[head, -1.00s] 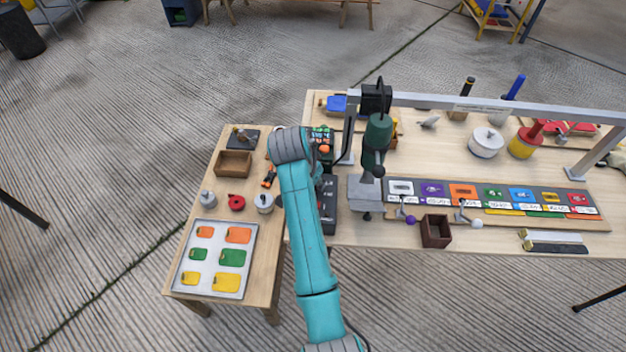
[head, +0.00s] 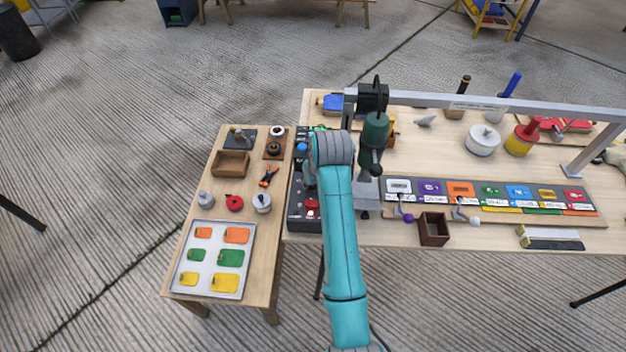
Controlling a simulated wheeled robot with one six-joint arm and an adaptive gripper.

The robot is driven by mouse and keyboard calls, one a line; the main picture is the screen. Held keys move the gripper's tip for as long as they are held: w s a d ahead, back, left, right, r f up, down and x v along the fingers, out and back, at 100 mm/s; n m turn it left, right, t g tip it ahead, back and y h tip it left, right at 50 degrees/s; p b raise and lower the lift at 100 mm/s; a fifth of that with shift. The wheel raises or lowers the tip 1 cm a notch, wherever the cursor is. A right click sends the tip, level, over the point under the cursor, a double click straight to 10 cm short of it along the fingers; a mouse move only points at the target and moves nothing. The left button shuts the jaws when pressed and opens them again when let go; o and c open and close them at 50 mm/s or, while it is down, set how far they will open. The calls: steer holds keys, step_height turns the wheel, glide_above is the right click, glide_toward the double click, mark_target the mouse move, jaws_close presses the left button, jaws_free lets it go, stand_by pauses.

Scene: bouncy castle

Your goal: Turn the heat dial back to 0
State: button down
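A black control panel (head: 297,215) lies along the left end of the main table. It carries a blue knob or button (head: 302,146) near its far end and a red button (head: 312,204) near its front. I cannot tell which control is the heat dial or read its setting. A small board with a black round knob (head: 273,148) is on the side table. My teal arm reaches over the panel's right side, and its grey joint covers part of it.
A green press (head: 376,130) under a grey metal frame (head: 480,103) stands close right of my arm. The side table holds a wooden tray (head: 231,163), orange-handled pliers (head: 268,177), weights and a tag tray (head: 184,282). A dark box (head: 433,229) sits at the front.

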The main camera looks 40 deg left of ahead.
steer(key=shift+d+f+n+g, duration=0.1)
steer(key=shift+n+g, duration=0.7)
steer(key=shift+n, duration=1.1)
steer(key=shift+y, duration=0.3)
steer(key=c, duration=0.8)
jaws_free()
steer(key=shift+w, duration=0.1)
steer(key=v, duration=1.2)
